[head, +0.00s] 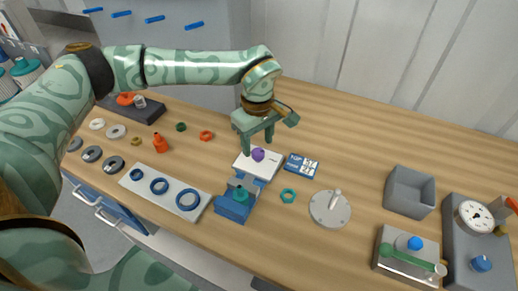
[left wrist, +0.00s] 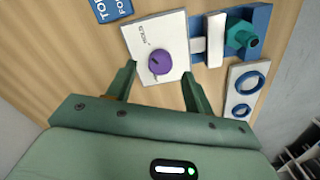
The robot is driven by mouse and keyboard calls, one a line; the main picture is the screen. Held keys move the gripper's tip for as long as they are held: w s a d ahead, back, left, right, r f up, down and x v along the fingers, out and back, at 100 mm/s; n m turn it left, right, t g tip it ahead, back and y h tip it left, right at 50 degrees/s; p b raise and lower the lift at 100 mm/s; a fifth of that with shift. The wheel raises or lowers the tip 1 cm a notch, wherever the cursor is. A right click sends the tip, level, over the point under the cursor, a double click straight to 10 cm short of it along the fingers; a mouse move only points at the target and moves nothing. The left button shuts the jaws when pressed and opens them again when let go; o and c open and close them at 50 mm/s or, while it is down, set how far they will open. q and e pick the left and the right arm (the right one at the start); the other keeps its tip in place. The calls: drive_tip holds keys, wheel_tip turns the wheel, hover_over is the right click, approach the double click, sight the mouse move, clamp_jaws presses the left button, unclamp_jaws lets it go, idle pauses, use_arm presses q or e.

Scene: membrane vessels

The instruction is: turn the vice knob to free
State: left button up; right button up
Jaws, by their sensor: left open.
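The purple vice knob (head: 258,155) sits on a white plate (head: 242,162) at the end of the blue vice (head: 232,208). In the left wrist view the knob (left wrist: 160,62) carries a small dark mark, and the plate (left wrist: 143,30) shows the word HOLD and other lettering too small to read. A teal hex-shaped piece (left wrist: 241,36) sits in the vice. My left gripper (head: 257,145) is open over the plate, pointing down. In the left wrist view its fingers (left wrist: 160,74) stand apart on either side of the knob, with no visible contact. My right gripper is out of view.
A blue printed card (head: 301,165), a teal nut (head: 288,196) and a round grey disc with a handle (head: 330,208) lie right of the vice. A white board with blue rings (head: 165,187) lies left of it. A grey open box (head: 410,192) stands farther right.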

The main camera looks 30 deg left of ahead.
sight(258, 154)
use_arm(q)
drive_tip(key=shift+f, duration=1.35)
drive_tip(key=c, duration=1)
drive_tip(key=shift+r, duration=0.1)
